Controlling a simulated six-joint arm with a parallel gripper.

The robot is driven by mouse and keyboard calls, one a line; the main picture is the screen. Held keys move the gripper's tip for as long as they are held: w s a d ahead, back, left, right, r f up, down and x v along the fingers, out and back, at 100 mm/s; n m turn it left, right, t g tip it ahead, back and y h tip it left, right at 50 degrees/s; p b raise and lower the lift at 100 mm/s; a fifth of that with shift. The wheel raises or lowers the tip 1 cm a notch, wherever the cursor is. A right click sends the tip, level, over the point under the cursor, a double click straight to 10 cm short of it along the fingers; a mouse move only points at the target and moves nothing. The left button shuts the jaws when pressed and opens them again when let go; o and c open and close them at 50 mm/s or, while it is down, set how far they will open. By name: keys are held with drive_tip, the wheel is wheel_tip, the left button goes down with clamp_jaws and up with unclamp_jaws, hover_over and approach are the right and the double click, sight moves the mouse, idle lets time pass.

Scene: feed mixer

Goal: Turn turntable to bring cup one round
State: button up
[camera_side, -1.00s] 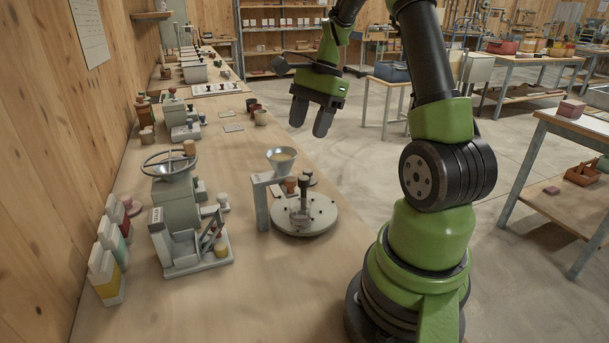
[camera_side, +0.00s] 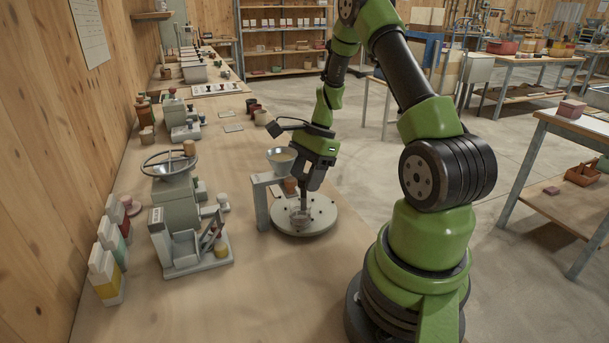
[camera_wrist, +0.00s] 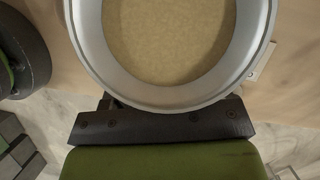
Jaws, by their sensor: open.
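The round grey turntable (camera_side: 319,220) sits on the bench in the side view, with a small upright post (camera_side: 304,201) on it. A brown cup (camera_side: 290,186) stands at its back left. I cannot tell which cup is cup one. My gripper (camera_side: 308,186) is open and points down over the turntable, its fingers at the top of the post. Whether they straddle or touch it I cannot tell. In the wrist view the hopper (camera_wrist: 88,52) hides the fingertips, post and turntable. The back of the turntable is hidden behind my gripper in the side view.
The hopper (camera_side: 279,161), a funnel of tan feed on a grey bracket (camera_side: 261,205), stands close beside my gripper. The bench front is clear.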

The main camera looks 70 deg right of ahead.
clamp_jaws()
drive_tip(key=shift+m, duration=0.6)
drive_tip(key=shift+s+m+t+h, duration=0.1)
drive_tip(key=shift+m+t+h, duration=0.45)
drive_tip(key=shift+m, duration=0.85)
drive_tip(key=shift+m+t+h, duration=0.35)
drive_tip(key=shift+m, duration=1.45)
unclamp_jaws()
